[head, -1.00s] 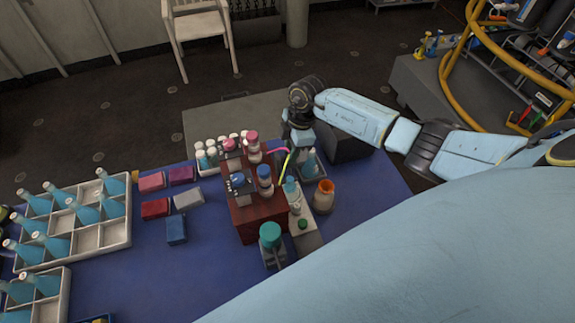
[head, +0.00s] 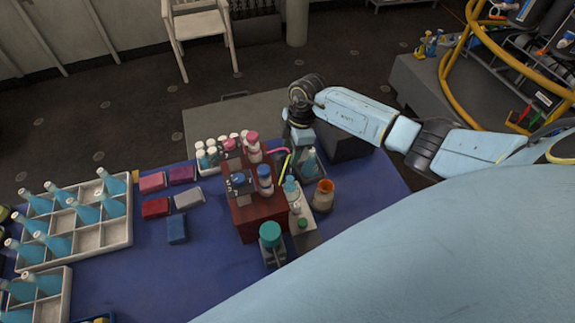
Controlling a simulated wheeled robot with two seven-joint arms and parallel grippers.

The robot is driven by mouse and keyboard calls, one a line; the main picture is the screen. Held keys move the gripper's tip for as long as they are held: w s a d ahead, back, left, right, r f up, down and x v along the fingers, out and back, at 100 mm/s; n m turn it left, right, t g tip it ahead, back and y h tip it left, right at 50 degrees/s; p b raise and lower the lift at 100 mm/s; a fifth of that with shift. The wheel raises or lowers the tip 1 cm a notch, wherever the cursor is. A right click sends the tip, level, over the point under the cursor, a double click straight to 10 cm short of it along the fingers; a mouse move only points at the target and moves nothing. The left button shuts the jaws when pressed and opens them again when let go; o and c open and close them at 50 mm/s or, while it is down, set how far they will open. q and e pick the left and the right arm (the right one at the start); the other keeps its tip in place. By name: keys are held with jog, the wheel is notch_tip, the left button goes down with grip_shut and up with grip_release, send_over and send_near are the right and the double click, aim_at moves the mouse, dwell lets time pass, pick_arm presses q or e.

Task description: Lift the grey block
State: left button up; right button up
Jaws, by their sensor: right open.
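The grey block (head: 188,198) lies flat on the blue table cloth, left of the wooden box. It sits among other small blocks and nothing grips it. My right gripper (head: 298,156) points down at the far right part of the table, beyond the wooden box and well to the right of the grey block. It is open; its fingertips are partly hidden among bottles and thin sticks. My left gripper is not in view.
Two red blocks (head: 155,208), a purple block (head: 183,174) and a blue block (head: 177,230) surround the grey block. A brown wooden box (head: 259,217) with bottles stands to its right. A white divided crate (head: 118,235) of blue bottles stands left. Bare cloth (head: 185,275) lies in front.

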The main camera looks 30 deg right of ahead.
jog(key=shift+r+p, duration=1.8)
jog(key=shift+r, duration=1.4)
